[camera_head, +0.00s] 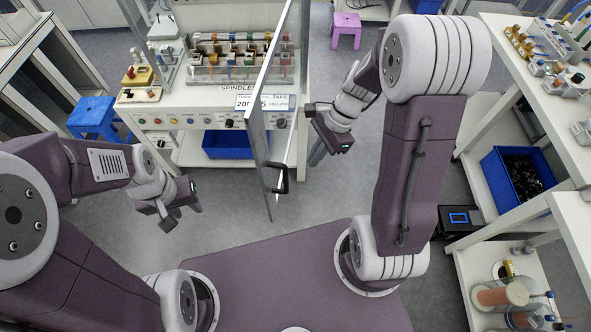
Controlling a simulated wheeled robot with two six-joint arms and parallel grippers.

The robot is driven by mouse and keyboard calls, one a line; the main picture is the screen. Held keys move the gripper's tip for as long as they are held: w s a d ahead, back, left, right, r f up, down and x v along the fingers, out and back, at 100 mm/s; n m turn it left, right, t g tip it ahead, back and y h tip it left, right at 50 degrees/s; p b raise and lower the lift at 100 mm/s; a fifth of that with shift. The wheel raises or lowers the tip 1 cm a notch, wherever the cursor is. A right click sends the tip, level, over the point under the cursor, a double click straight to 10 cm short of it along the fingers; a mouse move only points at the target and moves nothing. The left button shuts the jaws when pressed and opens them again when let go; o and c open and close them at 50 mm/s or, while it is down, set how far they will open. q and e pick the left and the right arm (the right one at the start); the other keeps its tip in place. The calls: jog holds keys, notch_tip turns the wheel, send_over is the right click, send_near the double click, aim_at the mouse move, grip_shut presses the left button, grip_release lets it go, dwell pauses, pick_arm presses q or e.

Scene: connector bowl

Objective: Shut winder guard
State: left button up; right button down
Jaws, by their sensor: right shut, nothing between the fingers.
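The winder guard (262,115) is a tall, clear panel with a grey metal frame. It stands swung out from the winder bench (160,107) toward me, seen nearly edge-on. Its black handle (279,179) is near its lower front end. My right gripper (317,155) is shut and empty, to the right of the guard and a little above the handle in the picture, apart from the handle. My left gripper (182,214) is open and empty, left of the guard over the floor.
The bench carries rows of spindles (240,55) and a label card. A blue stool (93,117) stands left of it and a pink stool (346,28) behind. A shelf with a blue bin (513,178) is at the right. Grey floor is open between guard and base.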

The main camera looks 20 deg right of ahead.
jog(key=a+f+p, duration=0.1)
jog(key=a+f, duration=0.3)
jog(key=a, duration=0.1)
jog(key=shift+s+a, duration=0.25)
jog(key=shift+s, duration=0.05)
jog(key=shift+w+f, duration=0.1)
jog(key=shift+w, duration=0.05)
